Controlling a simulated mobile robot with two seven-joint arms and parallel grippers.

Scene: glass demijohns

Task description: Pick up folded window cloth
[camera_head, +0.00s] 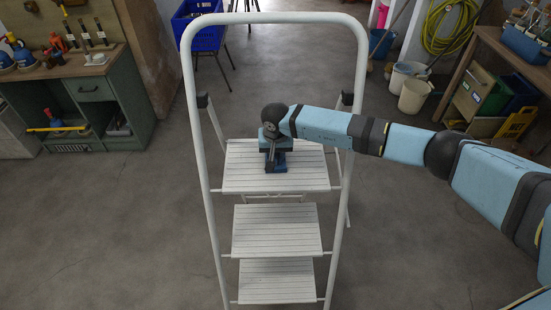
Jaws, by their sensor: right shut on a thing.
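My right gripper (273,158) points down at the top step of a white stepladder (235,181), with its arm coming in from the right. It is shut on a small dark blue thing (281,168), which I take to be the folded window cloth. The gripper covers much of it, so its folds and outline are hard to make out. It is at or just above the slats of the top step; I cannot tell whether it still touches them. My left gripper is out of view.
The ladder's white tubular rail arches above and around the right gripper. Lower steps (277,230) are bare. A green workbench (85,95) with tools stands at the left, a blue crate (197,15) behind, buckets (413,96) and a wooden bench at the right. Concrete floor around the ladder is clear.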

